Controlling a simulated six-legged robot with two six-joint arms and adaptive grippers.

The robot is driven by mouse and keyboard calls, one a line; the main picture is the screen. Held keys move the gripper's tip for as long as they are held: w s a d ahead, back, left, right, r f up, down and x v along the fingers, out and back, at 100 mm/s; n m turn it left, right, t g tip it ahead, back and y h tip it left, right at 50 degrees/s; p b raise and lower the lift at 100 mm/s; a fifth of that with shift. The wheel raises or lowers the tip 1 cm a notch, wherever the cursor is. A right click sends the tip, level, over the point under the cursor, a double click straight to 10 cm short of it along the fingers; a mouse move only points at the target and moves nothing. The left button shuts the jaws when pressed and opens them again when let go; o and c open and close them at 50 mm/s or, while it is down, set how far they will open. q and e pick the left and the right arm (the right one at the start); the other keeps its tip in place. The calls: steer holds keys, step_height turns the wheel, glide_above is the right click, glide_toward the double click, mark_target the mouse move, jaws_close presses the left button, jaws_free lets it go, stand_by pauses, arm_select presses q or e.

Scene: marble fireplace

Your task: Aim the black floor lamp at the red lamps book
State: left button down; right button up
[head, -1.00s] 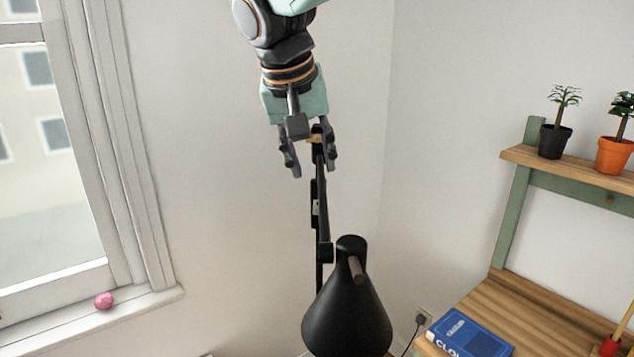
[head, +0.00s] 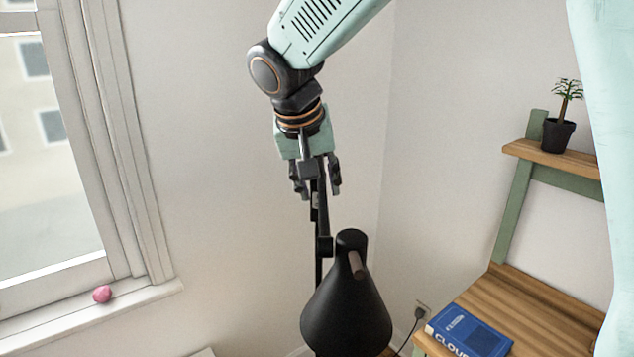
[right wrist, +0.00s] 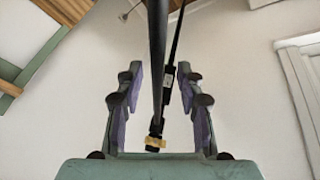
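The black floor lamp (head: 346,318) stands in the middle of the head view, its cone shade hanging low with a short brown handle (head: 357,264) on it. Its thin black arm (head: 319,245) rises behind the shade. My right gripper (head: 318,192) is above the shade at the top of the lamp arm, pointing down. In the right wrist view the fingers (right wrist: 158,108) are spread, with the lamp arm (right wrist: 158,60) passing between them and a gap on both sides. A brass-coloured knob (right wrist: 155,143) sits near the palm. My left gripper and the red lamps book are not in view.
A blue book (head: 468,334) lies on a wooden shelf desk (head: 535,310) at the lower right. A potted plant (head: 557,134) stands on the upper shelf. A pink object (head: 102,294) sits on the windowsill (head: 60,318) at left. My mint-coloured arm part covers the right edge.

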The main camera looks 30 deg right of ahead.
steer(key=shift+s+a+r, duration=0.15)
steer(key=shift+a, duration=0.1)
steer(key=shift+d+f, duration=0.2)
steer(key=shift+d, duration=0.5)
steer(key=c, duration=0.5)
steer(key=shift+a, duration=0.15)
steer(key=shift+c, duration=1.3)
steer(key=shift+w+a, duration=0.25)
jaws_close()
steer(key=shift+s+d+r, duration=0.1)
steer(key=shift+s+d, duration=0.05)
steer(key=shift+d, duration=0.05)
